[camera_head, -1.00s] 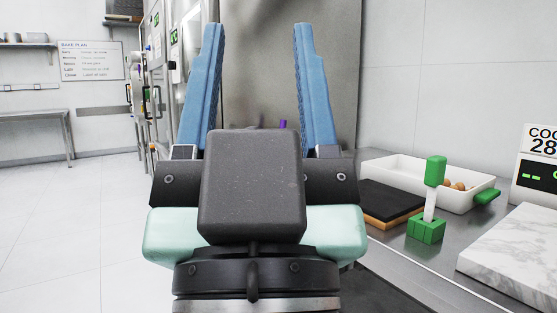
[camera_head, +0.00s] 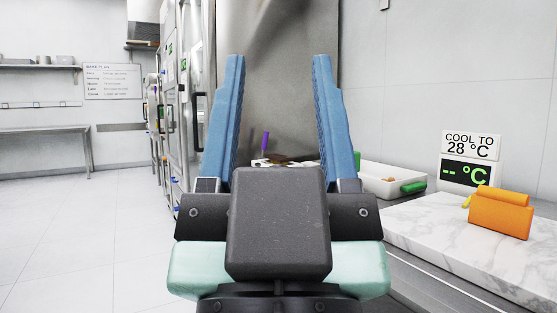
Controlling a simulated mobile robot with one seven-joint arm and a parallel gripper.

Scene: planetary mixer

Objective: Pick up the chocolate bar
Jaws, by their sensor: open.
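I cannot make out a chocolate bar in the head view. My gripper (camera_head: 279,60) is in the middle of the picture, its two blue fingers pointing up and spread wide. Nothing shows held between them. Small brown, red and white things (camera_head: 283,161) show in the gap, well beyond the gripper and too small to name. My gripper's body hides part of the worktop.
A marble slab (camera_head: 440,235) lies on the worktop at the right, with an orange item (camera_head: 499,213) on it. Behind are a temperature display (camera_head: 467,173) and a white tray (camera_head: 388,178). A purple item (camera_head: 265,140) stands farther back. The left floor is clear.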

